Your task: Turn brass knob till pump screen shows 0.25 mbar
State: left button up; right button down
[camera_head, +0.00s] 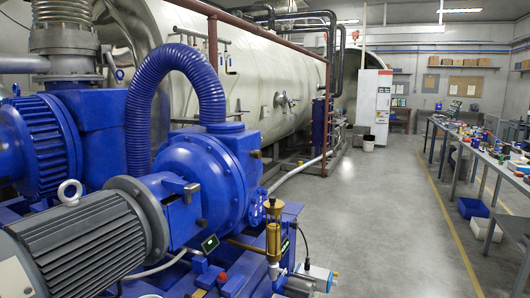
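A brass fitting with a wide, knob-like top (273,207) stands upright on the blue pump (200,185), at the front centre of the head view. A brass pipe runs from it to the left. A small dark screen with a green patch (210,243) sits left of the brass fitting, low on the pump. Its digits are too small to read. Neither of my grippers is in view, and nothing is seen touching the brass fitting.
A grey ribbed motor (85,245) and a ribbed blue hose (150,90) crowd the left. A large pale tank (250,80) lies behind. Open grey floor (385,220) is to the right, then cluttered workbenches (480,150) with blue bins (473,208) below.

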aim_at(257, 154)
jog(key=i+l, duration=0.2)
jog(key=l, duration=0.15)
jog(key=i+l+u, duration=0.15)
jog(key=i+l, duration=0.3)
jog(key=l, duration=0.2)
jog(key=i+l+u, duration=0.15)
jog(key=l, duration=0.2)
jog(key=i+l, duration=0.25)
jog(key=l, duration=0.15)
jog(key=j+u, duration=0.05)
